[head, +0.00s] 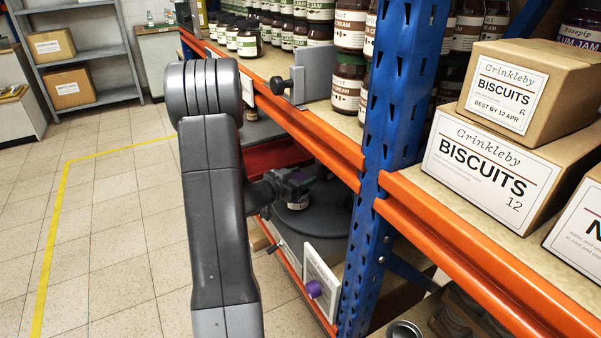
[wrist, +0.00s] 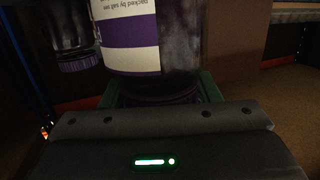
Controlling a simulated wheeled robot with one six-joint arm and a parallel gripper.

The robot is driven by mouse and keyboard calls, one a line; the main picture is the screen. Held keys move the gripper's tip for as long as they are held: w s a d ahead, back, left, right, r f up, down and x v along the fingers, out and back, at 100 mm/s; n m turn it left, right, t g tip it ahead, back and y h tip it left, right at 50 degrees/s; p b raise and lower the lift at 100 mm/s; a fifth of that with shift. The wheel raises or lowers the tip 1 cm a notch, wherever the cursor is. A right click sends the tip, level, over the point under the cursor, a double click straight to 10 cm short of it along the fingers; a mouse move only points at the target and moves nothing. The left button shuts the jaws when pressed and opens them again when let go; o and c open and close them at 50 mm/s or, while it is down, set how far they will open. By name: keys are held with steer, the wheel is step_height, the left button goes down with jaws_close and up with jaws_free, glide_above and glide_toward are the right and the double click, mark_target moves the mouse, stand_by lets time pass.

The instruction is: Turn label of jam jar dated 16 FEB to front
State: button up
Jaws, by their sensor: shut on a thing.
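In the wrist view a dark jam jar (wrist: 180,50) stands between the green pads of my gripper (wrist: 160,92). It appears upside down there, with its purple lid lowest in the picture. Its white label with a purple band (wrist: 128,30) shows small print at the left of the jar; dark bare glass is to the right. No date can be read. In the head view my gripper (head: 296,183) is shut on this jar, small and mostly hidden, over a dark grey round stand (head: 310,222) on the lower shelf.
Another jar with a purple lid (wrist: 80,62) is close at the left in the wrist view. A brown box-like surface (wrist: 238,50) is at the right. In the head view a blue upright (head: 385,140) and orange beam (head: 315,135) border the lower bay. A red tray (head: 272,157) is behind.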

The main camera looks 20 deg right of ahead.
steer(key=shift+f+g, duration=0.2)
steer(key=shift+g, duration=0.1)
stand_by(0.9)
steer(key=o, duration=1.7)
steer(key=shift+c, duration=0.2)
steer(key=shift+s+f, duration=0.1)
steer(key=p+v, duration=0.2)
steer(key=v, duration=1.1)
steer(key=shift+a, duration=0.4)
steer(key=shift+s, duration=0.1)
